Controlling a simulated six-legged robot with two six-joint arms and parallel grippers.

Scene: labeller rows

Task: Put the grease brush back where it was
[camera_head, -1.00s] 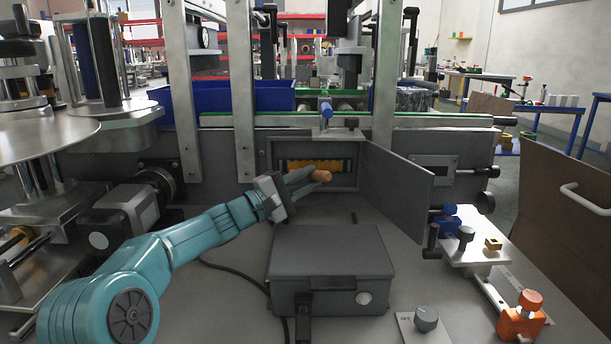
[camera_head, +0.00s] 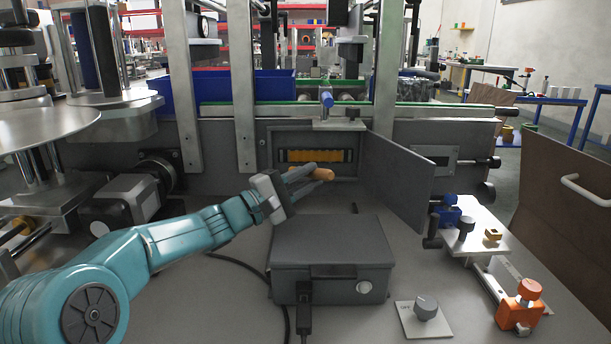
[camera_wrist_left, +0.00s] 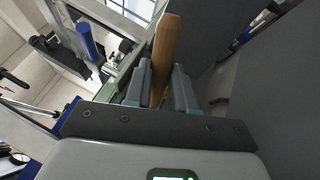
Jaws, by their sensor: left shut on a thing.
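My left gripper (camera_head: 308,180) is shut on the wooden handle of the grease brush (camera_head: 324,174). The handle points right in the head view, and the brush's bristle end cannot be made out. In the left wrist view the handle (camera_wrist_left: 166,50) stands between the two fingers (camera_wrist_left: 160,92). The gripper is in front of an open compartment (camera_head: 346,172) in the machine's side, above the back of the grey box (camera_head: 332,250). An orange-yellow row of parts (camera_head: 312,156) shows inside the compartment. My right gripper is not in view.
The compartment's grey door (camera_head: 398,182) stands open to the right. A blue-handled clamp (camera_head: 326,100) is above the opening. A knob on a plate (camera_head: 426,308) and an orange fixture (camera_head: 520,308) stand at the front right.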

